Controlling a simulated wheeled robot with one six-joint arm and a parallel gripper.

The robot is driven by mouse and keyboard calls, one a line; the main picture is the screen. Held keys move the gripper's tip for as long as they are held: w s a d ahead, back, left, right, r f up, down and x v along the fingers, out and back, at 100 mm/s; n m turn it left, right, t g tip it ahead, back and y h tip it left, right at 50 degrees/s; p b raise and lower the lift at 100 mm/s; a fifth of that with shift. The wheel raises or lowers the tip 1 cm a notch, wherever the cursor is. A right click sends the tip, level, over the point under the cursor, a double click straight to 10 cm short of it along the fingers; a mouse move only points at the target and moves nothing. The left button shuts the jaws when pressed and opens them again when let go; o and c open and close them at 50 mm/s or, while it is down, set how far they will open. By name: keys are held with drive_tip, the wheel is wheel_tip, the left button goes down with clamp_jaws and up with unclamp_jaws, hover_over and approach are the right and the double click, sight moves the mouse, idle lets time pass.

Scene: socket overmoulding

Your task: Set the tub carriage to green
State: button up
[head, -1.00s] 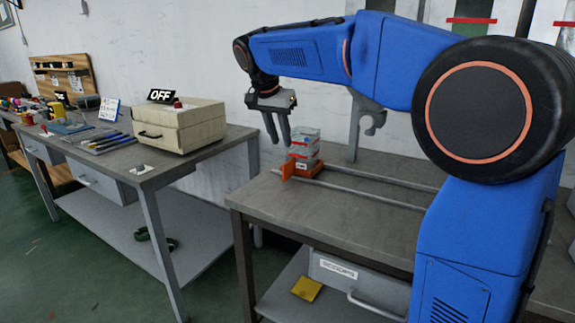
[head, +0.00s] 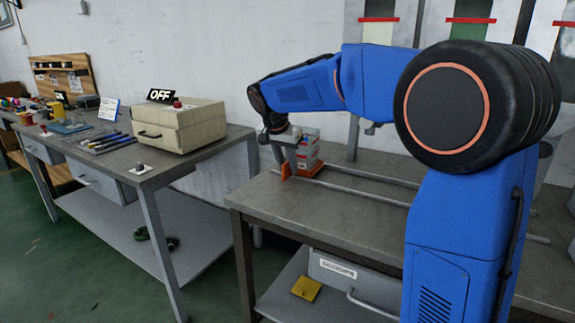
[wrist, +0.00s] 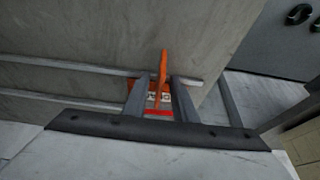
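The tub carriage (head: 309,171) is an orange block at the left end of two grey rails on the near bench. It carries grey-white tubs (head: 309,148) with red marks. Its upright orange fin (wrist: 162,68) shows in the wrist view. My gripper (head: 284,166) is lowered at the carriage's left end. In the wrist view my gripper (wrist: 160,98) is open, one finger on each side of the fin, with gaps visible. A green panel (head: 470,34) with a red bar is on the wall to the right, beside a pale yellow panel (head: 378,31).
The rails (head: 365,188) run right along the bench (head: 300,205) and look clear until my arm hides them. A beige box (head: 185,127) with an OFF sign (head: 160,96) stands on the left table. A drawer (head: 345,280) is below the bench.

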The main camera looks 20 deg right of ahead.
clamp_jaws()
idle(1.4)
